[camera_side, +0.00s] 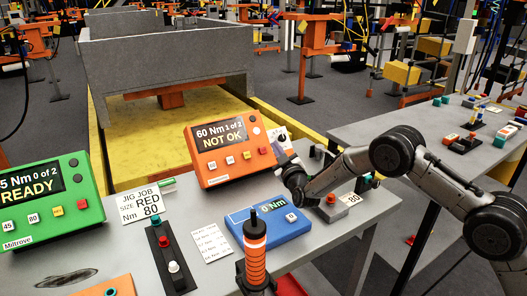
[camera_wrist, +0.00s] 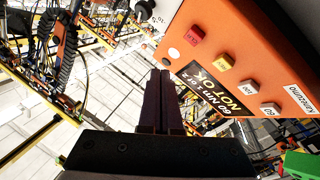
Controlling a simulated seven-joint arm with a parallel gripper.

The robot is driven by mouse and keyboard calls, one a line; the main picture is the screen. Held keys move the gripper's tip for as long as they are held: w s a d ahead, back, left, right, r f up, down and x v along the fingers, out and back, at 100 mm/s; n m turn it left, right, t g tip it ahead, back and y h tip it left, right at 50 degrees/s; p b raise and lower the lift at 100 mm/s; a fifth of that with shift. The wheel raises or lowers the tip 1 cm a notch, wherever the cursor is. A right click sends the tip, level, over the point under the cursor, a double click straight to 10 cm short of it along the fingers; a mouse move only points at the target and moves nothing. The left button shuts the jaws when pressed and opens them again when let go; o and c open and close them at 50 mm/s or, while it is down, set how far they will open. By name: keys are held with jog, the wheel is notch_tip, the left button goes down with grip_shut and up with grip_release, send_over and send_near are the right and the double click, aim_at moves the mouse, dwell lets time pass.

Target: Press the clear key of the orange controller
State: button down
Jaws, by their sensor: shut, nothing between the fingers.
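The orange controller (camera_side: 207,181) stands on the grey bench in the side view, its screen reading "60 Nm 1 of 2" and "NOT OK". Below the screen is a row of two white keys, a yellow key (camera_side: 247,155) and a red key (camera_side: 264,151). In the wrist view the controller (camera_wrist: 220,25) appears turned over, with its red key (camera_wrist: 193,35) and yellow key (camera_wrist: 222,62) clear.
A green controller (camera_side: 95,215) reading "READY" is at the left. A blue unit (camera_side: 290,229) and an orange-banded tool (camera_side: 255,252) stand in front. A switch box (camera_side: 165,262) and cards lie on the bench. A dial unit (camera_side: 283,138) is beside my gripper.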

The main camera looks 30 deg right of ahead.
aim_at(265, 147)
jog(key=shift+w+f, duration=0.8)
jog(key=shift+w, duration=0.25)
jog(key=shift+w+f, duration=0.8)
jog(key=shift+w, duration=0.25)
jog(key=shift+w+f, duration=0.1)
jog(key=shift+f, duration=0.05)
dwell(0.4)
jog(key=shift+w+f, duration=0.2)
jog(key=shift+w+d+f, duration=0.1)
jog(key=shift+w+f, duration=0.05)
jog(key=shift+f, duration=0.2)
dwell(0.5)
jog(key=shift+w+d+f, duration=0.1)
jog(key=shift+w, duration=0.1)
dwell(0.6)
jog(key=shift+s+r, duration=0.65)
jog(key=shift+r, duration=0.05)
